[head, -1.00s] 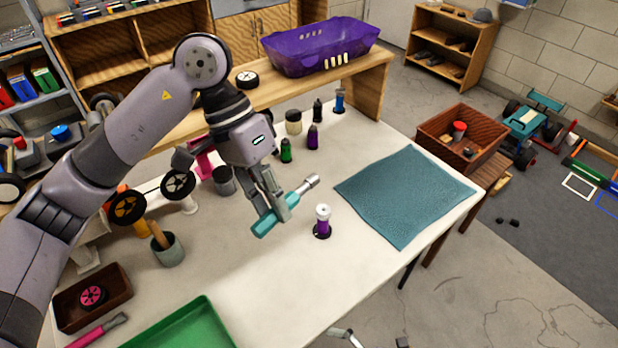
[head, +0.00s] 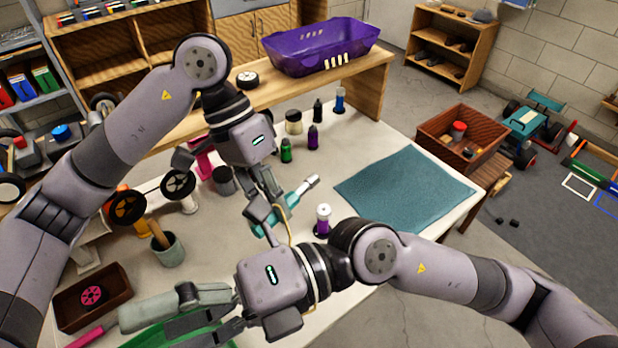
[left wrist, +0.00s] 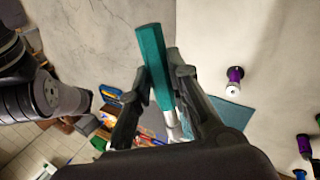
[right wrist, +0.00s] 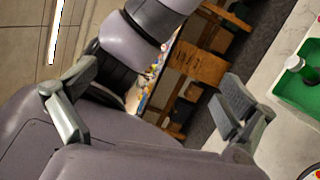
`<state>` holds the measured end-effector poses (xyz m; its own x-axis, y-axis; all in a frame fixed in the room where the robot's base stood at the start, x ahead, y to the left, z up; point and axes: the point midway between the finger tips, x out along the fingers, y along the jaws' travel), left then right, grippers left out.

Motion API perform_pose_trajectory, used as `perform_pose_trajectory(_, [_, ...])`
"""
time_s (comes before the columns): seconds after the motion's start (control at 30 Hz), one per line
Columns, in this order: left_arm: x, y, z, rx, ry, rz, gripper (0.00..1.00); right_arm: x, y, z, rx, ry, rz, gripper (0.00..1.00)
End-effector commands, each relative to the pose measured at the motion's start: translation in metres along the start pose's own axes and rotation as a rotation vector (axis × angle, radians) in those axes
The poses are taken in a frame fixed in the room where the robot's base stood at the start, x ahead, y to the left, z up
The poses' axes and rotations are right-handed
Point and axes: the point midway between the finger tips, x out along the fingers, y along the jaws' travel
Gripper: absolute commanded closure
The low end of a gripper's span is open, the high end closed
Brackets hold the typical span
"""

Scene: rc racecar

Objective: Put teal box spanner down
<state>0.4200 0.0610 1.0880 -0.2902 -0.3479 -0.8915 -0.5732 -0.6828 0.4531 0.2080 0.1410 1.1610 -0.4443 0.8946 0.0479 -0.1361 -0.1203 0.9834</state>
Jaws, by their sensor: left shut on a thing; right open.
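The teal box spanner (head: 292,199) has a teal handle and a silver socket end. My left gripper (head: 266,214) is shut on it and holds it over the white table, left of the teal mat (head: 405,188). In the left wrist view the teal handle (left wrist: 154,65) stands between the fingers; whether the spanner touches the table cannot be told. My right gripper (head: 190,314) is open and empty over the front left of the table, above the green tray (head: 150,338), which it partly hides. The right wrist view shows its fingers apart (right wrist: 150,108).
A purple bottle with a white cap (head: 323,220) stands just right of the spanner. Green (head: 286,151), purple (head: 313,137) and black (head: 318,111) bottles stand behind. A cup (head: 167,249) and brown tray (head: 93,297) are at left. The mat is bare.

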Motion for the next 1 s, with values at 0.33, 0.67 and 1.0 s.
perform_pose_trajectory(0.33, [0.0,0.0,0.0,0.0,0.0,0.0,1.0,-0.077,-0.03,0.023,-0.49,0.243,-0.78,0.0])
perform_pose_trajectory(0.67, [0.0,0.0,0.0,0.0,0.0,0.0,1.0,-0.172,0.009,0.08,-0.714,0.17,-1.385,0.0])
perform_pose_trajectory(1.0, [0.0,0.0,0.0,0.0,0.0,0.0,1.0,-0.189,0.008,0.094,-0.735,0.136,-1.495,0.0])
